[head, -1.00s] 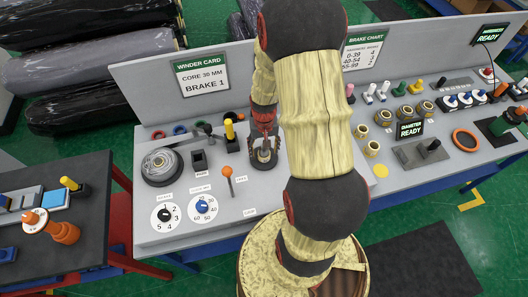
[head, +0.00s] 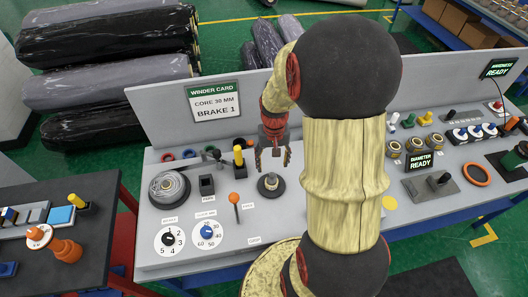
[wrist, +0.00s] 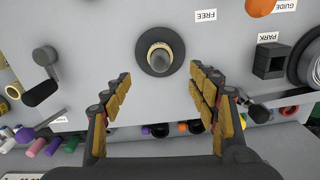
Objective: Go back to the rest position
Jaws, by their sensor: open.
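My gripper (head: 273,157) is open and empty above the grey console (head: 255,222) in the head view. Its two padded fingers also show apart in the wrist view (wrist: 160,98). Below it a round dark base with a metal post (head: 271,184) stands on the console. The post (wrist: 159,58) shows in the wrist view beyond the fingertips, apart from them. My arm covers the middle of the console and part of its back panel in the head view.
An orange-knobbed lever (head: 234,199), a yellow-topped post (head: 239,156) and a wound roll (head: 169,187) stand left of the gripper. Two dials (head: 169,238) are in front. The back panel with the winder card (head: 213,102) rises behind.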

